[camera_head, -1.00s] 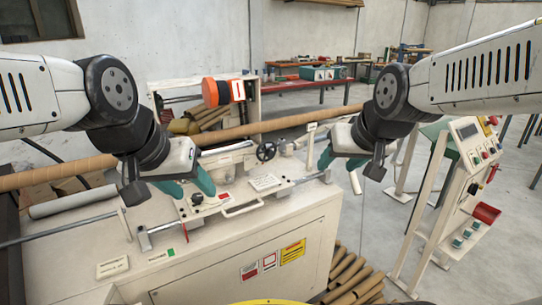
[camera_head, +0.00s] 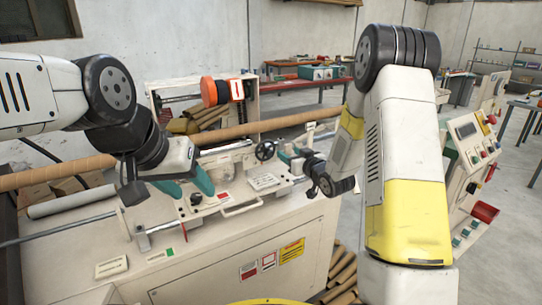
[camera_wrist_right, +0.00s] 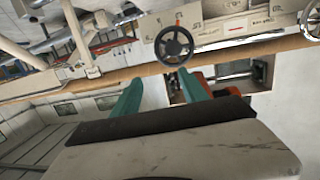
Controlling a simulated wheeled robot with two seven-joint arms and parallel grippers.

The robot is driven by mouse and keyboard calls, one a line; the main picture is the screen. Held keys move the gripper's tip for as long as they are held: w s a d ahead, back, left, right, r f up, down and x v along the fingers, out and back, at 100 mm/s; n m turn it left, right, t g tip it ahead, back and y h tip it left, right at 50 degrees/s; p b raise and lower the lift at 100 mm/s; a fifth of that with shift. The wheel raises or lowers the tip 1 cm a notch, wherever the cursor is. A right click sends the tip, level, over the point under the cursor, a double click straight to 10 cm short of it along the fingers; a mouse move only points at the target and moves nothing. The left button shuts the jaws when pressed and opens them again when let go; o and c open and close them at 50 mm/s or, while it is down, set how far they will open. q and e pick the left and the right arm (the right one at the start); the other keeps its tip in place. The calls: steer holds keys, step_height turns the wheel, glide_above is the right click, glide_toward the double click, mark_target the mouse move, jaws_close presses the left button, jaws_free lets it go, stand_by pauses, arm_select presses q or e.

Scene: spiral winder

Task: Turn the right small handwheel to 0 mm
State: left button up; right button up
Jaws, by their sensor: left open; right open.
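A small black spoked handwheel (camera_head: 266,151) stands upright at the back right of the white winder machine (camera_head: 240,235). In the right wrist view a dark spoked handwheel (camera_wrist_right: 174,45) shows just beyond the fingertips, apart from them. My right gripper (camera_wrist_right: 160,78) is open and empty, its teal fingers spread below that wheel. In the head view the right hand is beside the handwheel, to its right, partly hidden by its own wrist. My left gripper (camera_head: 191,188) is open and empty above the machine's front carriage. No millimetre reading can be made out.
A second wheel (camera_wrist_right: 313,20) is cut off at the right wrist view's edge. A long brown cardboard tube (camera_head: 225,137) runs behind the handwheel. A control console (camera_head: 470,150) stands at the right. A white handle (camera_head: 243,209) sits on the machine's front.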

mark_target(271, 154)
steer(key=w+a+f, duration=0.1)
steer(key=w+a, duration=0.1)
steer(key=w+a+f+y, duration=0.1)
steer(key=w+a, duration=0.1)
steer(key=w+a+f+y, duration=0.1)
steer(key=w+a, duration=0.1)
steer(key=shift+w+a+f+n, duration=0.15)
steer(key=shift+w+f+n, duration=0.05)
steer(key=shift+f+n, duration=0.2)
steer(key=shift+c, duration=0.4)
jaws_close()
